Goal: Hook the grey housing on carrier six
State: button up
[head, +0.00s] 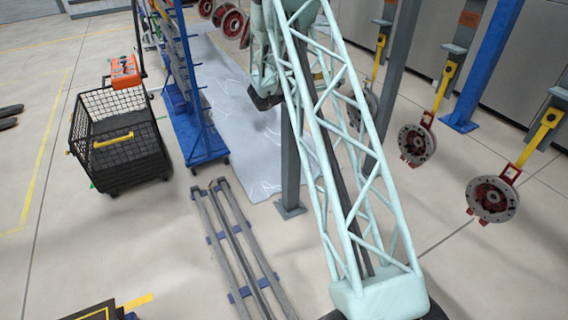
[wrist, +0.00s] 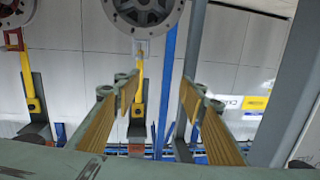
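Grey round housings with red parts hang from yellow carrier hooks along the right in the head view; the nearest housing (head: 492,199) and the one behind it (head: 415,145) show clearly. No carrier number is readable, so I cannot tell which is carrier six. In the wrist view a grey housing (wrist: 143,12) is at the top edge, partly cut off, joined to a yellow hook (wrist: 138,85). My gripper (wrist: 158,92) is open, with nothing between its two wood-coloured fingers; the housing appears beyond them, apart. In the head view the gripper's fingers cannot be made out behind my arm.
A black mesh cart (head: 118,140) and a blue rack (head: 200,130) stand left. A low grey rail frame (head: 238,250) lies on the floor. A grey post (head: 290,170) and a blue post (head: 485,70) are obstacles. More red-and-grey parts (head: 232,22) hang at the back.

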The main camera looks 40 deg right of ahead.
jog(key=w+a+r+n+t+y, duration=0.3)
jog(key=w+a+r+t, duration=0.25)
jog(key=a+r, duration=0.3)
jog(key=w+a+r+n+t+y, duration=0.2)
jog(key=w+a+r+t+y, duration=0.15)
jog(key=w+a+r, duration=0.55)
jog(key=s+a+r+n+t+y, duration=0.1)
jog(key=s+a+r+n+y, duration=0.15)
jog(key=a, duration=0.65)
jog(key=s+a+r+n+t+y, duration=0.1)
jog(key=s+a+r+n+y, duration=0.15)
jog(key=a, duration=0.55)
jog(key=s+a+r+n+t+y, duration=0.1)
jog(key=s+a+r+y, duration=0.2)
jog(key=a, duration=0.6)
jog(key=s+a+n+g+y, duration=0.1)
jog(key=s+a+n+y, duration=0.1)
jog(key=s+a, duration=0.75)
jog(key=s+a+n+g+y, duration=0.1)
jog(key=s+a+n+g, duration=0.15)
jog(key=s+a, duration=0.7)
jog(key=s+f+n+g, duration=0.1)
jog(key=s+f+g, duration=0.1)
jog(key=s, duration=1.6)
jog(key=s+f+n+g, duration=0.2)
jog(key=s+f, duration=0.2)
jog(key=s, duration=1.4)
jog(key=shift+s+f, duration=0.2)
